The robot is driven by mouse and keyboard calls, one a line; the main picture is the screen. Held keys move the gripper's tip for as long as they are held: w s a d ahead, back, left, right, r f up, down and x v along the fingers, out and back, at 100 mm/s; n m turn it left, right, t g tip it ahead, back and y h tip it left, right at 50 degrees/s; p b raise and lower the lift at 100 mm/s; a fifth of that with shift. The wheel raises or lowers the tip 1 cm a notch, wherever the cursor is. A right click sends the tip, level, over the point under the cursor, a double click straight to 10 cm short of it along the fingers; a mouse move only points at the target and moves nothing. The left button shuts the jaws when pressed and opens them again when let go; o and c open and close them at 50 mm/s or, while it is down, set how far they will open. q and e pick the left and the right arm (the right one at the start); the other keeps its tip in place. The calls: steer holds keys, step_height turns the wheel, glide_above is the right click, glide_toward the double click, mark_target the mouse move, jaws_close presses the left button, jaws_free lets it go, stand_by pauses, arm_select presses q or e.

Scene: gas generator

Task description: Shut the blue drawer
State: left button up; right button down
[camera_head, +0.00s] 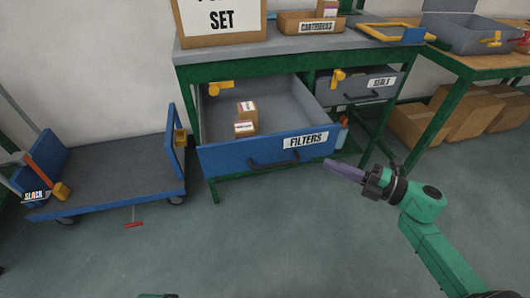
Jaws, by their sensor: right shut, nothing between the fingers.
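The blue drawer (228,157), labelled FILTERS, is pulled out from under the green workbench (190,75). Two small boxes (245,112) lie inside it. Its dark handle (273,162) is on the blue front. My right gripper (328,163) is shut and empty. Its purple fingers point left and their tips appear close to the right end of the drawer front; I cannot tell whether they touch it. My left gripper is not in view.
A grey drawer labelled SEALS (350,87) is to the right. A blue flatbed cart (110,168) stands on the left, with a red-handled tool (133,224) on the floor beside it. Cardboard boxes (415,122) sit under the right table. The floor in front is mostly clear.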

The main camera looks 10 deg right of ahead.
steer(key=b, duration=0.1)
glide_toward(284, 136)
steer(key=x, duration=0.5)
steer(key=shift+s+a, duration=0.25)
steer(key=shift+a, duration=0.2)
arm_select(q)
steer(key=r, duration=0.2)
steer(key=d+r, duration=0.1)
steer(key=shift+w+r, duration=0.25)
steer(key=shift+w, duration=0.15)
arm_select(e)
steer(key=shift+w, duration=0.5)
steer(key=shift+w, duration=0.1)
